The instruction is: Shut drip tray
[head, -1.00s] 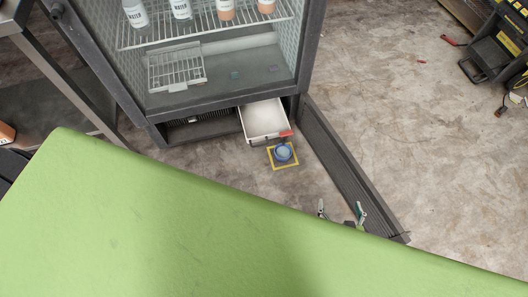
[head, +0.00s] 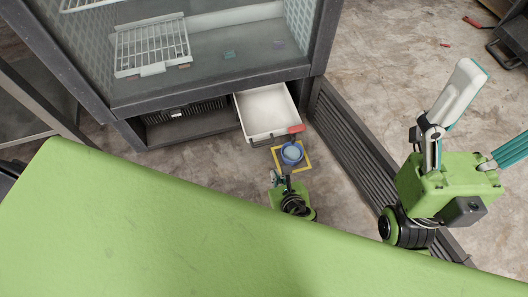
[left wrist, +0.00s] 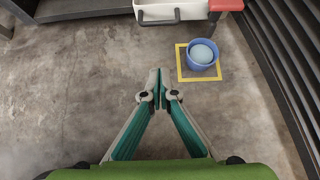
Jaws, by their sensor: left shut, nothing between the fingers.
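The drip tray (head: 268,112) is a white drawer pulled out below the freezer, with a dark handle and a red tab at its front right corner. Its front also shows at the top of the left wrist view (left wrist: 172,12). My left gripper (head: 274,178) is low in front of the tray, apart from it. In the left wrist view its teal fingers (left wrist: 158,92) are together and empty, with bare floor between them and the tray. My right gripper (head: 498,108) is raised at the right, its fingers spread and partly out of frame.
A blue bowl (head: 291,153) stands inside a yellow floor square (head: 305,163), just in front of the tray's red corner. A dark open bay (head: 185,122) lies left of the tray. Floor left of the bowl is clear.

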